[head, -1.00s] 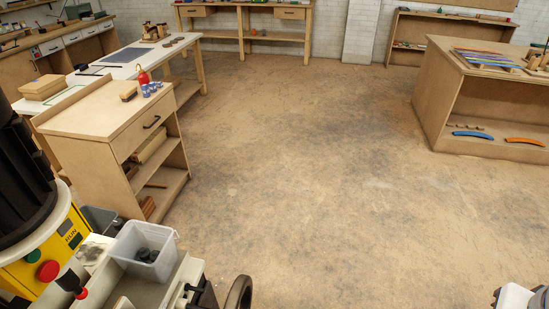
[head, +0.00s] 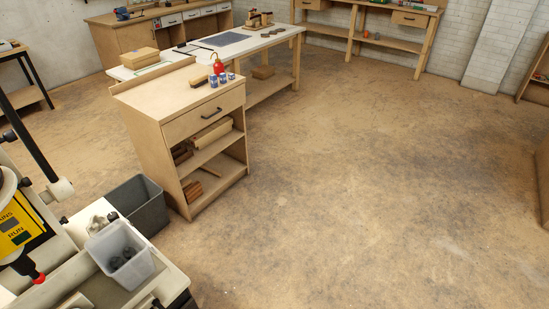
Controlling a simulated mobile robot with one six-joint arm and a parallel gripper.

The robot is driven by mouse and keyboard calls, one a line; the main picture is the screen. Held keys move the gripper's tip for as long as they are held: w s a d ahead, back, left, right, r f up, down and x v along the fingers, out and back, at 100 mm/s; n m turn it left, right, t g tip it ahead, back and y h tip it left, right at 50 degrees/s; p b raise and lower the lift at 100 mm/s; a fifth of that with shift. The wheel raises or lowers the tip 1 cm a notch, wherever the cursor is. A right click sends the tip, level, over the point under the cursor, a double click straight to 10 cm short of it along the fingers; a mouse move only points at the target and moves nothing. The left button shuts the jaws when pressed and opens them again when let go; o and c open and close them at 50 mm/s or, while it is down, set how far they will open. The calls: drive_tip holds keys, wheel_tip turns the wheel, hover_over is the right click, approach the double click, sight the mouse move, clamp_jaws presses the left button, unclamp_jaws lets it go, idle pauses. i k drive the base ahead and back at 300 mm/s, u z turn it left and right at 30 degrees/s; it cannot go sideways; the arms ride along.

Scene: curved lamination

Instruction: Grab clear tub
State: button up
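A clear, frosted tub (head: 121,256) stands upright at the lower left of the head view. It is open at the top and holds several dark, rounded pieces. It rests on the light-coloured bed of a machine (head: 66,246) that has a yellow panel. My gripper is not in view.
A dark grey bin (head: 139,204) stands just behind the tub. A wooden cabinet (head: 178,128) with a drawer and open shelves is beyond it, with a red bottle (head: 219,67) and small blue-and-white cans on top. The floor (head: 350,210) at centre and right is clear.

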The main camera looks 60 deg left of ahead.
sight(111, 241)
drive_tip(key=u, duration=3.6)
drive_tip(key=i, duration=1)
drive_tip(key=z, duration=0.1)
